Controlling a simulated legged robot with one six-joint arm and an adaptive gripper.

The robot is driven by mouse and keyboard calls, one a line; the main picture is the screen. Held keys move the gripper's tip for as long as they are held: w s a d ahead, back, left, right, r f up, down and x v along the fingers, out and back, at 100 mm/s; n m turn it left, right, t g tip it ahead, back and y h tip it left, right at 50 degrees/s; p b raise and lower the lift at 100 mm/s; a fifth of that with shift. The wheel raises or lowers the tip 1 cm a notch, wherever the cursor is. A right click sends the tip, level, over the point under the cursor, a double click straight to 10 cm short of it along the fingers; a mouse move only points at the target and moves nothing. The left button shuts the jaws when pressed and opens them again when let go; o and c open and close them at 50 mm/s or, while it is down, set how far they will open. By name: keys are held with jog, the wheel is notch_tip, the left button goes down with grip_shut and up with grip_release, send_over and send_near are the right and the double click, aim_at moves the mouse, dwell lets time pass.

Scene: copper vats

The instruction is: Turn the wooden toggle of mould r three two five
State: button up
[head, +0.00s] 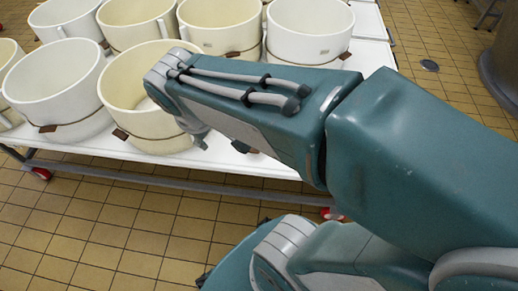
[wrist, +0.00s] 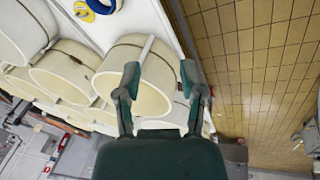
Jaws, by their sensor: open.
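Several cream round moulds stand on a white table in the head view, among them a front one (head: 57,85) and another (head: 125,88) partly behind my arm. Small brown wooden toggles sit low on them, such as one on the front-left mould (head: 48,128) and one on the mould beside it (head: 120,134). I cannot read any number, so I cannot tell which is r three two five. My gripper (head: 197,134) is at that second mould's right side, mostly hidden by my arm. In the wrist view my gripper (wrist: 162,86) is open, its fingers in front of a mould (wrist: 115,68).
The white table (head: 210,158) has a metal frame and red-wheeled castors (head: 41,173). Tiled floor is open in front and at the right. A large dark vat (head: 502,68) stands far right.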

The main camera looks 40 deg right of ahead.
jog(key=w+d+f+n+g+h, duration=0.2)
jog(key=w+d+f+n+h, duration=0.3)
jog(key=f, duration=0.3)
jog(key=w+d+f+n+g+h, duration=0.2)
jog(key=w+d+f+n+h, duration=0.1)
jog(key=w+f+n, duration=0.3)
jog(key=w+d+f+n+g+h, duration=0.2)
jog(key=w+d+f+n+h, duration=0.2)
jog(key=f+n, duration=0.45)
jog(key=f+n+t+h, duration=0.1)
jog(key=f+n+t, duration=0.1)
jog(key=f+n, duration=0.3)
jog(key=s+f+n+t+h, duration=0.1)
jog(key=f+n+t, duration=0.2)
jog(key=f, duration=0.8)
jog(key=d+f+n+t+h, duration=0.1)
jog(key=f+n+t, duration=0.2)
jog(key=f+n, duration=0.4)
jog(key=shift+s+f+n, duration=0.2)
jog(key=shift+f+n, duration=0.15)
jog(key=shift+f, duration=0.65)
jog(key=shift+s+d+f, duration=0.1)
jog(key=shift+d+f, duration=0.05)
jog(key=shift+f, duration=0.2)
jog(key=shift+d+f+n+t, duration=0.1)
jog(key=shift+d+n+t, duration=0.2)
jog(key=x, duration=1)
jog(key=shift+d, duration=0.15)
